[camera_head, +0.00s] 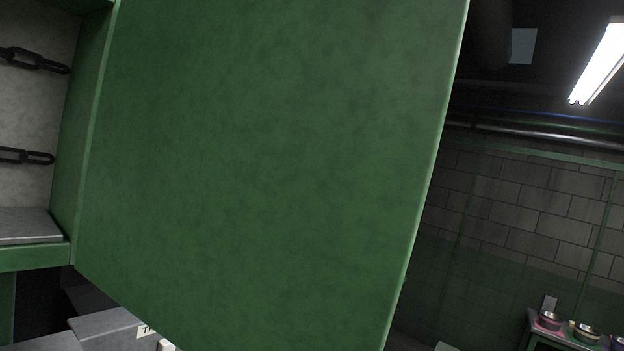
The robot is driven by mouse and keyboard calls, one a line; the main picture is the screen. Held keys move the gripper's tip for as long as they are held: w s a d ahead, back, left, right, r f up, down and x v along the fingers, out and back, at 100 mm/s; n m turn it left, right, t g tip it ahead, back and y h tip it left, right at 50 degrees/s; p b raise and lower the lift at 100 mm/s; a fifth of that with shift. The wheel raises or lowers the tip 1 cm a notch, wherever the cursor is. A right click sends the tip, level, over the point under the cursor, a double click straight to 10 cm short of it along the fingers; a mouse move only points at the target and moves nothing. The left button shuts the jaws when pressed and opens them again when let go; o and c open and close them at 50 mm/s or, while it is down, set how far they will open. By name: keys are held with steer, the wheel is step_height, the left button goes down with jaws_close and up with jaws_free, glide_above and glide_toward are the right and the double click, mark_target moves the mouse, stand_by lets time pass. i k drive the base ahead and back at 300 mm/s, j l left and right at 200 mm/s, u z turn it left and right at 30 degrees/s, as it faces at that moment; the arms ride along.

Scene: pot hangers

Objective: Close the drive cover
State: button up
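The drive cover (265,165) is a large flat green panel that fills the middle of the view. Its left edge meets the green frame (82,120) of a housing, and its free edge is on the right. The cover stands open, swung out from the housing. Inside the housing at the left are dark chain links (35,60) against a pale back wall, above a grey ledge (28,225). No latch or handle shows on the visible face. My gripper is not in view, so its state and its distance from the cover are hidden.
Grey boxes (108,328), one with a partly hidden label, are below the cover at lower left. A bench (540,322) with several small bowls stands at lower right before a block wall (520,205). The space right of the cover looks clear. A lit lamp (600,62) hangs at upper right.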

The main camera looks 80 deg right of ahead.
mark_target(259, 173)
steer(key=k+l, duration=0.15)
steer(key=l, duration=0.25)
steer(key=k+l+u, duration=0.1)
steer(key=l, duration=0.3)
steer(key=k+l, duration=0.15)
steer(key=l, duration=0.2)
steer(key=k+l, duration=0.15)
steer(key=l, duration=0.25)
steer(key=k+l+u, duration=0.1)
steer(key=l, duration=0.3)
steer(key=i, duration=0.15)
steer(key=l+z, duration=0.1)
steer(key=z, duration=0.2)
